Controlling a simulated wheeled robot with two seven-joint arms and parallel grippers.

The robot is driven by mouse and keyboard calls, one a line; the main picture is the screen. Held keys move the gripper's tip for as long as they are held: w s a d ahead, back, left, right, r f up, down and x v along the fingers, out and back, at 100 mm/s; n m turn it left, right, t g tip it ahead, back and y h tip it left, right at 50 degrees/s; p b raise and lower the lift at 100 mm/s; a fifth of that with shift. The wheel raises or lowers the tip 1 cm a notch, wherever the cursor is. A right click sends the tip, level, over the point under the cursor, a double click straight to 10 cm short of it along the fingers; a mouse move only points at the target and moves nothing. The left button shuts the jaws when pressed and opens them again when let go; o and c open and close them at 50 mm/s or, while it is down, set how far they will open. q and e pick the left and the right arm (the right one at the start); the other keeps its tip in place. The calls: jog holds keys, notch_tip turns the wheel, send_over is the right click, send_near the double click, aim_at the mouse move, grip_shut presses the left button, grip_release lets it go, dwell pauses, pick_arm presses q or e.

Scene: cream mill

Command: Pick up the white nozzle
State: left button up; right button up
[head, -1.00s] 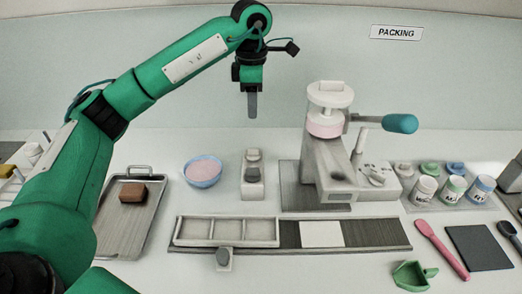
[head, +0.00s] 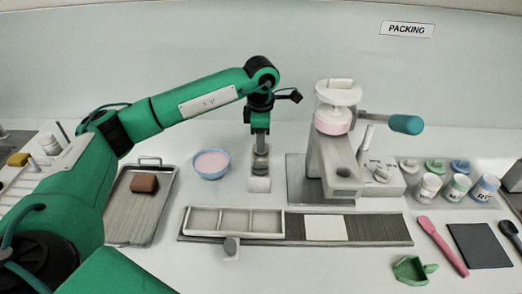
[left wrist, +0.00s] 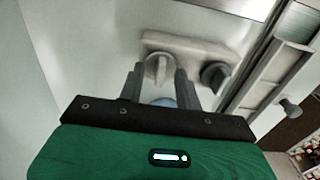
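The white nozzle (left wrist: 158,68) is a pale, rounded piece on a light holder block (left wrist: 190,46) in the left wrist view. A dark grey nozzle (left wrist: 214,76) stands to its right on the same block. My left gripper (left wrist: 160,84) is open, with one finger on each side of the white nozzle and a gap between them. In the head view my left gripper (head: 260,150) points straight down over the holder block (head: 259,184) and hides much of the nozzles. I cannot tell whether the fingers touch the white nozzle. My right gripper is not in view.
A blue bowl of pink stuff (head: 211,174) is close on the left, and a press-like machine (head: 330,150) with a teal handle stands on the right. A tray rail (head: 365,230) runs in front. A metal tray (head: 130,225) lies further left.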

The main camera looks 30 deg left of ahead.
pick_arm(q)
grip_shut()
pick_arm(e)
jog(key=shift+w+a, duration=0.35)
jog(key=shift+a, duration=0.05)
